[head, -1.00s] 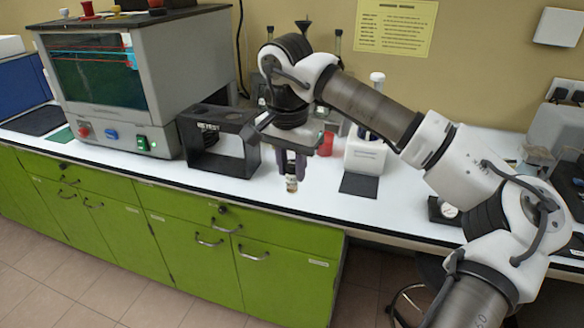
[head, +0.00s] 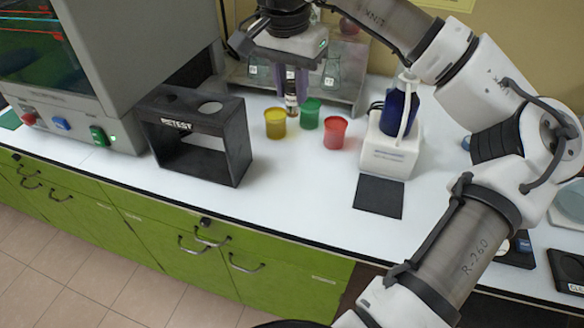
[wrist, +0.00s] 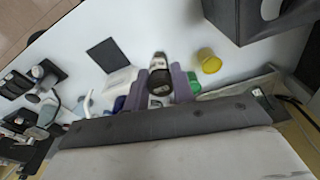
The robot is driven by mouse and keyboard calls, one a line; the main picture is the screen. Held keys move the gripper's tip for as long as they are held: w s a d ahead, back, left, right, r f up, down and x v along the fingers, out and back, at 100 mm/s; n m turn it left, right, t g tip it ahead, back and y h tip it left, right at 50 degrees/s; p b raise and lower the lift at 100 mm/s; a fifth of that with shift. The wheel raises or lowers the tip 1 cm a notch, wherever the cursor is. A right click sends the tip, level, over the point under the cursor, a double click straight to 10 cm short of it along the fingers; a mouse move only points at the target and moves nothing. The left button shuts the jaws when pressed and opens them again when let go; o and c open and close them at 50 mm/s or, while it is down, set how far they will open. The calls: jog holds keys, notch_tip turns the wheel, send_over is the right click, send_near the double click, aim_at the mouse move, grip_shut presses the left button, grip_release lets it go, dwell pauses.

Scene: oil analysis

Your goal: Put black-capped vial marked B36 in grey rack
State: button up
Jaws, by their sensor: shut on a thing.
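My gripper (head: 291,90) is shut on a small vial (head: 291,101), held upright above the white bench behind the coloured cups. In the wrist view the vial (wrist: 160,72) sits between the purple fingers, its dark cap towards the camera; its marking is too small to read. A grey metal rack (head: 346,90) with clear glass vessels and small labels stands behind the vial, against the wall, partly hidden by my arm. A dark grey open-framed rack marked RETEST (head: 238,140) stands to the left, with round holes in its top.
Yellow (head: 275,123), green (head: 310,114) and red (head: 335,132) cups stand close to the vial. A white dispenser with a blue bottle (head: 388,150) is to the right, a black mat (head: 379,196) before it. A large grey instrument (head: 130,60) fills the left.

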jog(key=shift+w+f, duration=0.15)
jog(key=shift+f, duration=0.15)
notch_tip(320, 180, down, 18)
jog(key=p, duration=0.4)
jog(key=shift+f, duration=0.6)
jog(key=shift+f, duration=0.2)
jog(key=o, duration=1)
jog(key=shift+r, duration=0.1)
